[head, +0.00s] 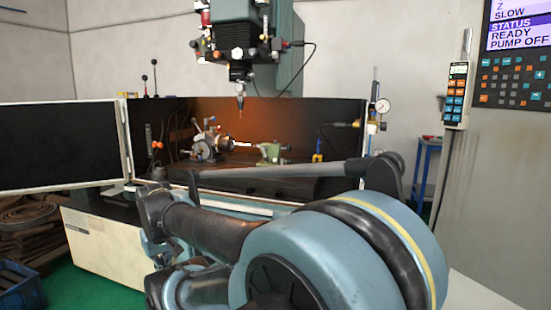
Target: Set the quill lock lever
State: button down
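In the head view, a small green tailstock (271,151) stands on the machine table inside the open enclosure, right of the chuck. A bright metal part points from the chuck side toward it. The quill lock lever is too small to make out, and its position cannot be told. The indexing chuck (211,146), a grey metal unit with small handles, stands left of the tailstock. My arm fills the lower middle of the view, in front of the enclosure. My gripper's fingers cannot be made out there.
The machine head with its spindle (239,88) hangs above the chuck. An open black door panel (60,147) is at the left. A control pendant (456,92) and a screen panel (515,55) are at the right. A blue crate (15,289) is on the floor at the lower left.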

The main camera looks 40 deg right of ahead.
aim_at(266, 160)
jog(key=z, duration=1.1)
jog(key=k, duration=0.55)
jog(key=z, duration=0.2)
jog(key=i, duration=0.55)
jog(key=z, duration=0.05)
